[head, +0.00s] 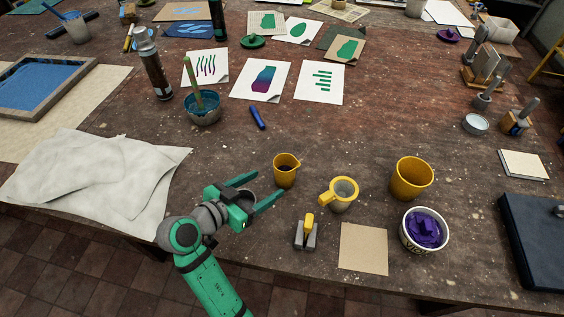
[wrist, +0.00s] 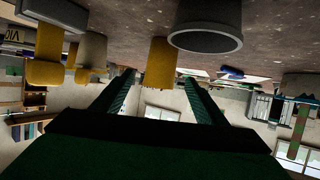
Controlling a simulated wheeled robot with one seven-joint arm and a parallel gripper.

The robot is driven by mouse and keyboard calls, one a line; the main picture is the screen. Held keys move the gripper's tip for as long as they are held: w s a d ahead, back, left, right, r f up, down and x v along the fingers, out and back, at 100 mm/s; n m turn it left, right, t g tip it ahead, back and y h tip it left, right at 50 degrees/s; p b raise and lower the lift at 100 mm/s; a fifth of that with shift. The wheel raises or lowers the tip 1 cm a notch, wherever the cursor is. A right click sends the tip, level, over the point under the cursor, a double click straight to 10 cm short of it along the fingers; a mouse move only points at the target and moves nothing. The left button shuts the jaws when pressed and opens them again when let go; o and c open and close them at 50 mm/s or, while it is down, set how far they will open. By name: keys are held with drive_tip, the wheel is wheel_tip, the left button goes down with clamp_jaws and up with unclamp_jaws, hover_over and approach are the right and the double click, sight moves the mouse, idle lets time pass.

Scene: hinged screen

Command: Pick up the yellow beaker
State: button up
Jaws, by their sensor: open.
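The yellow beaker (head: 286,170), a small cup with a pouring lip and a dark inside, stands upright on the table. In the upside-down wrist view the beaker (wrist: 160,65) shows beyond and between the fingers. My gripper (head: 270,185) is open, low over the table's front part, with its green fingers pointing toward the beaker. The fingers look short of the beaker or close at its side; I cannot tell whether they touch it. A grey round cup (wrist: 205,28) stands close to the fingers, partly hidden by my gripper in the head view.
Right of the beaker stand a grey mug with a yellow handle (head: 342,194), a yellow tumbler (head: 411,179) and a tub of purple paint (head: 424,230). A grey block with a yellow handle (head: 306,234) is nearer. A blue stick (head: 257,118) lies behind; a crumpled cloth (head: 95,180) lies left.

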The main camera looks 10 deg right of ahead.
sight(278, 176)
drive_tip(key=x, duration=0.6)
drive_tip(key=shift+a, duration=0.1)
drive_tip(key=x, duration=0.3)
drive_tip(key=shift+x, duration=0.75)
drive_tip(key=c, duration=1.2)
